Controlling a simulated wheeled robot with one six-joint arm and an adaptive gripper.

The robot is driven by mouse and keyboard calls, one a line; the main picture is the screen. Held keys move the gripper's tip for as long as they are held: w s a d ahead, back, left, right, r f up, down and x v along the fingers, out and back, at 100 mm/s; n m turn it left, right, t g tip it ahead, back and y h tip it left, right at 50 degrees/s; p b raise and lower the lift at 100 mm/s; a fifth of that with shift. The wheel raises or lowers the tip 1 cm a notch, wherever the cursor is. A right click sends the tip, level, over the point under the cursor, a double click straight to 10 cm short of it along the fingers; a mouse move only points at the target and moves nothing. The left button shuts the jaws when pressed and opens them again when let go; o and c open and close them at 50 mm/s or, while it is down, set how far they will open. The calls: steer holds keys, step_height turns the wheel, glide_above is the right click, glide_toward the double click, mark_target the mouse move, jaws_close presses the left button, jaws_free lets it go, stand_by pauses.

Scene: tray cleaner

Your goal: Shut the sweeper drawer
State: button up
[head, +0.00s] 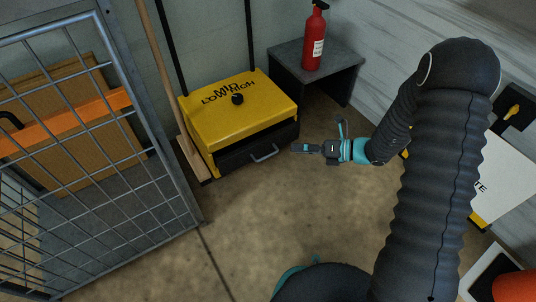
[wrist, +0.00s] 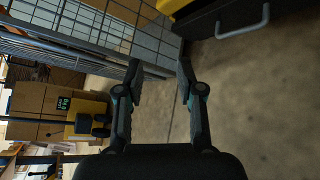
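The yellow sweeper (head: 217,125) stands on the floor against the wall in the head view, with a black knob and lettering on its top. Its black drawer (head: 236,155) is at the front under the yellow body, with a grey handle (head: 265,153). The drawer seems to stick out a little, but how far is hard to tell. My gripper (head: 318,138) is just right of the handle, apart from it, with fingers spread and empty. In the wrist view my gripper (wrist: 158,68) is open, and the handle (wrist: 243,23) shows at top right.
A wire cage (head: 90,150) with cardboard inside stands at left. A broom (head: 188,150) leans beside the sweeper. A red fire extinguisher (head: 313,38) stands on a dark table (head: 340,66) behind my gripper. The floor (head: 260,220) in front of the sweeper is clear.

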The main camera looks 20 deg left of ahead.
steer(key=w+f+m+t, duration=0.2)
steer(key=f+m, duration=0.4)
steer(key=f, duration=0.2)
steer(key=w+f+m+t, duration=0.25)
steer(key=f+m, duration=0.25)
steer(key=f, duration=0.3)
steer(key=shift+m+t, duration=0.3)
steer(key=shift+t, duration=0.05)
steer(key=x, duration=0.9)
steer(key=s+b+x, duration=0.1)
steer(key=x, duration=0.3)
steer(key=shift+w+a+r, duration=0.1)
steer(key=shift+a, duration=0.35)
jaws_close()
